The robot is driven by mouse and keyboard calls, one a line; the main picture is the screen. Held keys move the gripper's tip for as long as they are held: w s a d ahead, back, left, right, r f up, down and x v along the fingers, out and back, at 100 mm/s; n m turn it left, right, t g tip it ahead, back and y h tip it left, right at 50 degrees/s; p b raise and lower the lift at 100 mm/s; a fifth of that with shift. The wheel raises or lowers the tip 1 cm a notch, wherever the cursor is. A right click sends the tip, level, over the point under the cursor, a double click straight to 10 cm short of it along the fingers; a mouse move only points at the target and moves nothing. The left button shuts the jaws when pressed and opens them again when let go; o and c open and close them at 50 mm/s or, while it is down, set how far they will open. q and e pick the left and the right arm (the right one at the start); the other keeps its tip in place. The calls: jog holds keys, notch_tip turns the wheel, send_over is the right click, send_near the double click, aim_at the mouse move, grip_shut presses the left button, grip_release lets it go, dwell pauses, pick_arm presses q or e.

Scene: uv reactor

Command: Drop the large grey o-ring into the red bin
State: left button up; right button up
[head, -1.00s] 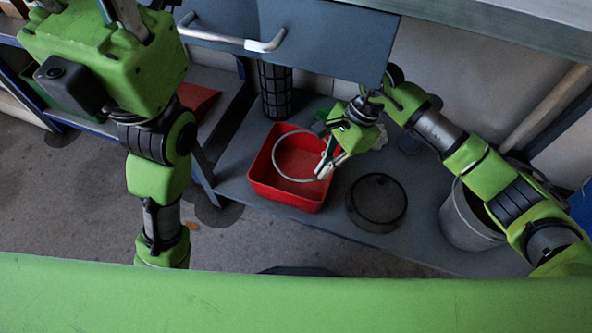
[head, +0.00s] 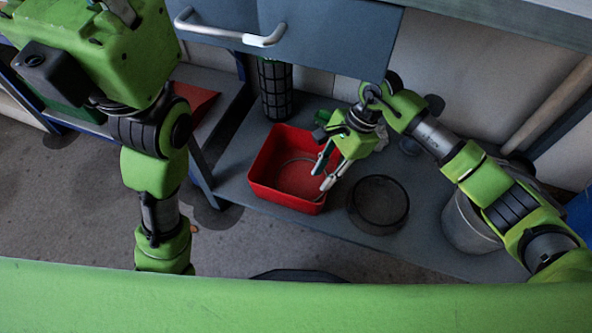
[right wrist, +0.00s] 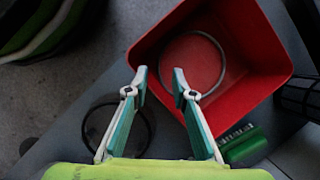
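The red bin (head: 262,187) stands on the grey lower shelf in the middle of the head view, and it also shows in the right wrist view (right wrist: 262,82). The large grey o-ring (right wrist: 225,55) is inside the bin, apart from my fingers; in the head view it is a thin arc, partly hidden. My right gripper (head: 322,178) is open and empty over the bin's right side. Its two parted fingers also show in the right wrist view (right wrist: 160,75). My left gripper (head: 120,10) is at the top left, its fingers mostly cut off by the picture edge.
A dark round dish (head: 378,204) lies right of the bin. A black mesh cylinder (head: 275,90) stands behind it. A grey bucket (head: 468,222) is at the right, behind my arm. A blue drawer with a handle (head: 262,40) overhangs the shelf.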

jog(key=v, duration=1.2)
